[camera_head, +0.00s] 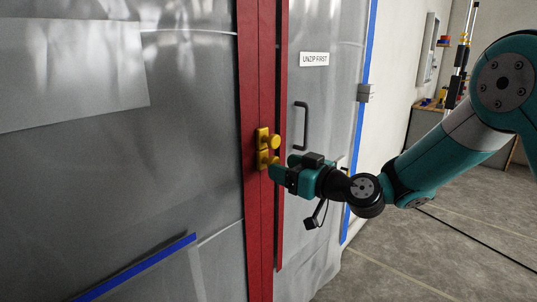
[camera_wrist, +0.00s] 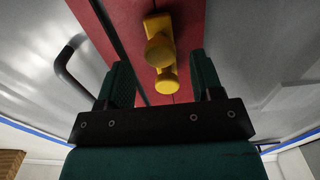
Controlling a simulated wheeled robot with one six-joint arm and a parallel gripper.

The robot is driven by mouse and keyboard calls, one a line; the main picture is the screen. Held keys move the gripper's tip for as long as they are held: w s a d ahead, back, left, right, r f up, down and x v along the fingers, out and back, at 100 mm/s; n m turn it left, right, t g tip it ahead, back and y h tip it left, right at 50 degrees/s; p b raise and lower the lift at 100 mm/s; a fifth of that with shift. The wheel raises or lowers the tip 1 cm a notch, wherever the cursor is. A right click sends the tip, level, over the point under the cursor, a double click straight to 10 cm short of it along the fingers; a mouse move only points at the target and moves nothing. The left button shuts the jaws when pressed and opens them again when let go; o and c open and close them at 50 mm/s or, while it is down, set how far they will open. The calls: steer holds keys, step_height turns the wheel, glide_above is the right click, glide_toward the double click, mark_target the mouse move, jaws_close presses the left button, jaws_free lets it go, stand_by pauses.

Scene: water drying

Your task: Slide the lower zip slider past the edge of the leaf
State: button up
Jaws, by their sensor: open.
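Two yellow zip sliders with round knobs sit one above the other on the red zip strip (camera_head: 253,215) of the grey sheet. The upper slider (camera_head: 263,137) is just above the lower slider (camera_head: 264,158). My gripper (camera_head: 277,172) is at about the lower slider's height, pointing at the strip, and partly covers it. In the wrist view my gripper (camera_wrist: 163,78) is open, its dark green fingers on either side. Two yellow knobs show between and beyond them, a nearer knob (camera_wrist: 159,51) and another knob (camera_wrist: 168,80). I see no finger shut on either; contact is unclear.
A black handle (camera_head: 301,126) stands right of the strip, below a sign reading "UNZIP FIRST" (camera_head: 314,59). Blue tape (camera_head: 359,150) runs down the sheet's right edge, with a grey block (camera_head: 365,93) on it. Open concrete floor (camera_head: 400,262) lies at the lower right.

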mark_target(268, 158)
steer(key=p+x, duration=0.1)
steer(key=x, duration=0.4)
steer(key=shift+w+a, duration=0.2)
jaws_close()
steer(key=shift+f, duration=0.1)
